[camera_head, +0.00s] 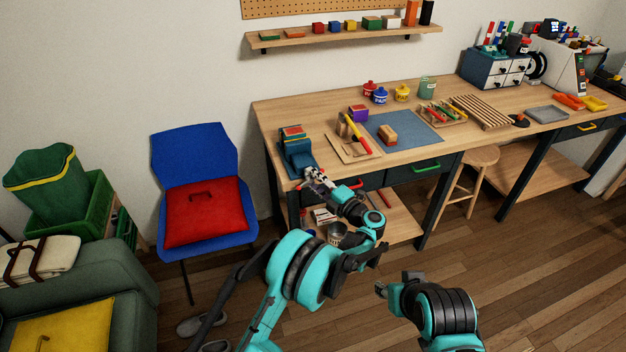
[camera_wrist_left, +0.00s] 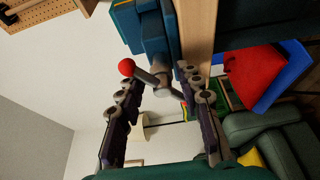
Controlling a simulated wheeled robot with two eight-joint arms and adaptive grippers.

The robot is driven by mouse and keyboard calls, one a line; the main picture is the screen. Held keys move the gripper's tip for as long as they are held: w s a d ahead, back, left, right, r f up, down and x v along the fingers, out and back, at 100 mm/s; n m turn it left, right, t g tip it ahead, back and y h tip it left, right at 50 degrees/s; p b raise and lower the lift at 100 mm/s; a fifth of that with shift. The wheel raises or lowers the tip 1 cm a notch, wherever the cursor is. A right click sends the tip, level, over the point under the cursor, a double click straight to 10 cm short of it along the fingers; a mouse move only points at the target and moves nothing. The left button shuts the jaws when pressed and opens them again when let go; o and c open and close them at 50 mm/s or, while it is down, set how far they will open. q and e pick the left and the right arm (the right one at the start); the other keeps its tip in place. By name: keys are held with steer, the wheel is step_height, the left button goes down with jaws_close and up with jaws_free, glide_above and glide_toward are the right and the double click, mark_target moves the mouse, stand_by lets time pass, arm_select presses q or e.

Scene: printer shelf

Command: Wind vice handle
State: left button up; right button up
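The blue vice (camera_head: 297,158) is fixed at the left front corner of the workbench, with a small stack of coloured blocks at its jaws. In the left wrist view the vice (camera_wrist_left: 153,38) is at the top, and its grey handle bar (camera_wrist_left: 146,77) with a red ball end (camera_wrist_left: 127,67) slants across the screw end. My left gripper (camera_wrist_left: 158,82) is open, its two fingers apart on either side of the handle and screw end. In the head view my left gripper (camera_head: 316,180) is at the vice's front and hides the handle. My right gripper (camera_head: 381,289) is low, away from the bench.
The workbench top (camera_head: 290,107) holds a blue mat (camera_head: 413,142), a wooden board with tools, and paint pots. A blue chair with a red cushion (camera_head: 205,212) stands left of the bench. A stool (camera_head: 482,157) is under it. Floor before the bench is free.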

arm_select(q)
steer(key=r+v, duration=0.1)
steer(key=v, duration=0.7)
steer(key=shift+s+r, duration=0.35)
steer(key=shift+s, duration=0.1)
steer(key=shift+d, duration=0.15)
steer(key=shift+s+d, duration=0.1)
stand_by(0.3)
